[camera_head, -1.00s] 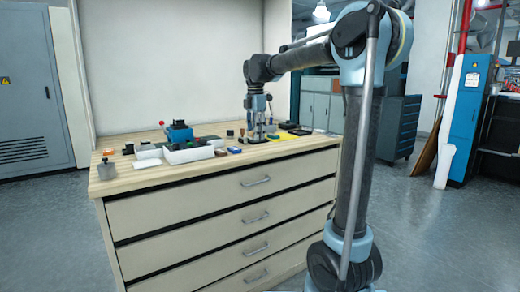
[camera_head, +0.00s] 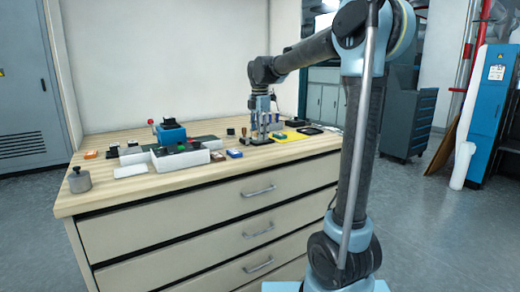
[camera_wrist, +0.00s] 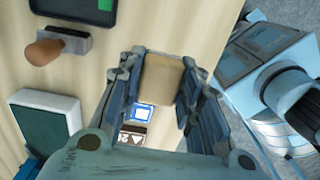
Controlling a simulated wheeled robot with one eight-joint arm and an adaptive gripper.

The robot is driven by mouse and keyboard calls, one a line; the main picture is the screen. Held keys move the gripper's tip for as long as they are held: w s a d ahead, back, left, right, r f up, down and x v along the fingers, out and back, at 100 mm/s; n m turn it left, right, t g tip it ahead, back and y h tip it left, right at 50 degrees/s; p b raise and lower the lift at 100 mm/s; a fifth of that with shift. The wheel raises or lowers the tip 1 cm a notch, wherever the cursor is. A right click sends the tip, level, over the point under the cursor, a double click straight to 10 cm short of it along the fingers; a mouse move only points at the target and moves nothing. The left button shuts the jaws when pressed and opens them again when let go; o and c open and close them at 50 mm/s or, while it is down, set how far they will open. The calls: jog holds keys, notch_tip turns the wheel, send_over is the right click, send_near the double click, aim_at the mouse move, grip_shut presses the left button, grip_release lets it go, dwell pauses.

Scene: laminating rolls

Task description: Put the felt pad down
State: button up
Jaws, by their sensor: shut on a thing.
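The felt pad (camera_wrist: 160,78) shows in the wrist view as a tan-brown block between the two fingers of my gripper (camera_wrist: 156,90). The fingers are closed on its sides. In the head view my gripper (camera_head: 260,138) points down low over the right part of the wooden worktop (camera_head: 120,196), just left of a yellow mat (camera_head: 296,138). The pad is too small to make out there. I cannot tell whether its underside touches the worktop.
A wooden-handled tool (camera_wrist: 45,50) and a green-topped white block (camera_wrist: 47,122) lie left of my gripper. White bins (camera_head: 180,160), a blue device (camera_head: 171,134) and a metal weight (camera_head: 79,181) stand further left. The worktop's front strip is clear.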

aim_at(260, 152)
jog(key=shift+f, duration=2.95)
jog(key=shift+s+f, duration=0.1)
jog(key=shift+f, duration=0.1)
jog(key=o, duration=1)
jog(key=shift+d, duration=0.1)
jog(key=shift+o, duration=1)
jog(key=shift+f, duration=0.1)
notch_tip(260, 152, up, 13)
jog(key=shift+f, duration=0.15)
